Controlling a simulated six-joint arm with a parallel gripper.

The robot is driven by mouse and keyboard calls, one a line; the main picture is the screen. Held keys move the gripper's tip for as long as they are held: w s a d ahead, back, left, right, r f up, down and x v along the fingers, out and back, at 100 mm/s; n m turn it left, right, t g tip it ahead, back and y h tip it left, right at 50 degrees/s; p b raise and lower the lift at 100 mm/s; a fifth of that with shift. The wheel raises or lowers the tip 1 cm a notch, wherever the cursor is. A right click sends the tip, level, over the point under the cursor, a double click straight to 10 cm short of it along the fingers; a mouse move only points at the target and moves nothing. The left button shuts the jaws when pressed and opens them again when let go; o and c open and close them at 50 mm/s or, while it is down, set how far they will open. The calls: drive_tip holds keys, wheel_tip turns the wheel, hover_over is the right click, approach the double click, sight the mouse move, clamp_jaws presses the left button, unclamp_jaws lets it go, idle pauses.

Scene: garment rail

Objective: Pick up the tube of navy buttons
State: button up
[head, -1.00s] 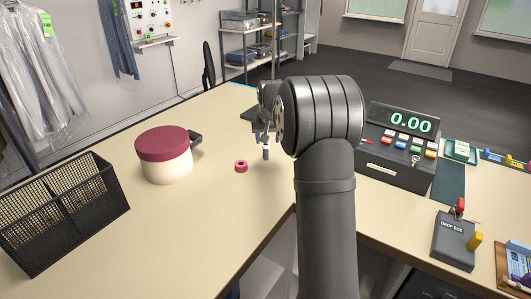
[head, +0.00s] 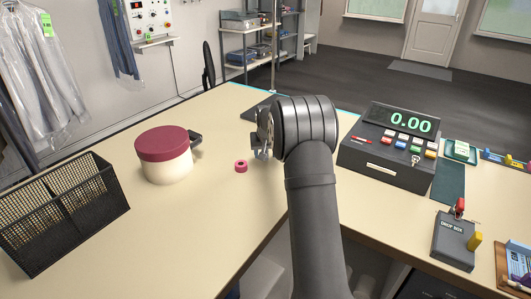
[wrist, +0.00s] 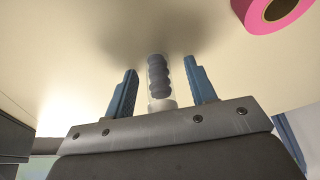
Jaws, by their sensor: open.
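The tube of navy buttons (wrist: 159,80) is a clear, upright-looking tube with a stack of dark round buttons. In the wrist view it lies between the two blue fingers of my gripper (wrist: 163,84), with a gap on either side. The fingers are open and apart from it. In the head view my gripper (head: 262,150) is low over the counter, just right of a pink tape roll (head: 241,166). The tube cannot be made out clearly there behind the gripper.
The pink tape roll also shows at the wrist view's upper right (wrist: 272,14). On the counter (head: 225,215), a red-lidded cream tub (head: 165,168) and black mesh basket (head: 60,220) stand left. A cash register (head: 385,155) stands right. The front counter is clear.

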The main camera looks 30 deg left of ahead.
drive_tip(key=c, duration=1)
drive_tip(key=shift+c, duration=0.3)
drive_tip(key=shift+r, duration=0.15)
